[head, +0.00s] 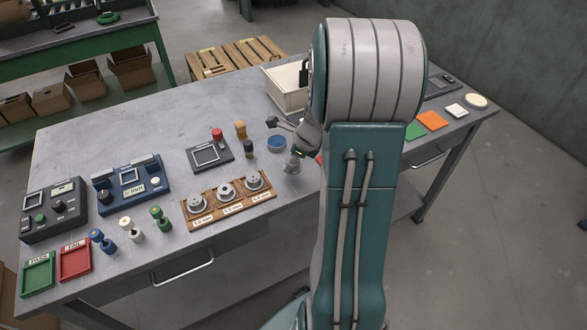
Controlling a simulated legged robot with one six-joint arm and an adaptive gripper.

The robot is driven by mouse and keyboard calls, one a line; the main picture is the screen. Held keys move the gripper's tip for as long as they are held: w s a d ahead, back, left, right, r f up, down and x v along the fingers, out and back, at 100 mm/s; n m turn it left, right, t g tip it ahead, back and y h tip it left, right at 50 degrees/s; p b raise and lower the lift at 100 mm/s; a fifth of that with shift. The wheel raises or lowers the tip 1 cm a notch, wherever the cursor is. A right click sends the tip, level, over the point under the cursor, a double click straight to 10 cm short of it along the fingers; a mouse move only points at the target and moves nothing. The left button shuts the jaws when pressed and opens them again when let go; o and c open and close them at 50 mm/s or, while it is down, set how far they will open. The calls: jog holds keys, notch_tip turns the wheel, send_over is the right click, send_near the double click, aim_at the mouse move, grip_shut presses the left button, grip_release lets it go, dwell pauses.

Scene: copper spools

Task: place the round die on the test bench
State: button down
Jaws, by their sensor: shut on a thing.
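My gripper (290,140) is above the middle of the grey bench (110,143), left of my arm's large teal link. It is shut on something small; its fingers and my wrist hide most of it. A grey metallic piece (292,164) shows at the lower finger, but I cannot tell if it is a round die.
A blue round dish (277,143) lies beside my gripper. A square dark fixture (209,155), several small handled tools, two meters (130,183), and green (38,274) and red (75,261) trays stand to the left. The bench's back left is clear.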

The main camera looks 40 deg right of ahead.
aim_at(294, 170)
jog(key=shift+s+d+f, duration=0.1)
jog(key=shift+d+f, duration=0.05)
jog(key=shift+f, duration=0.8)
jog(key=shift+s+d+f, duration=0.1)
jog(key=shift+f, duration=0.85)
jog(key=shift+c, duration=0.7)
grip_release()
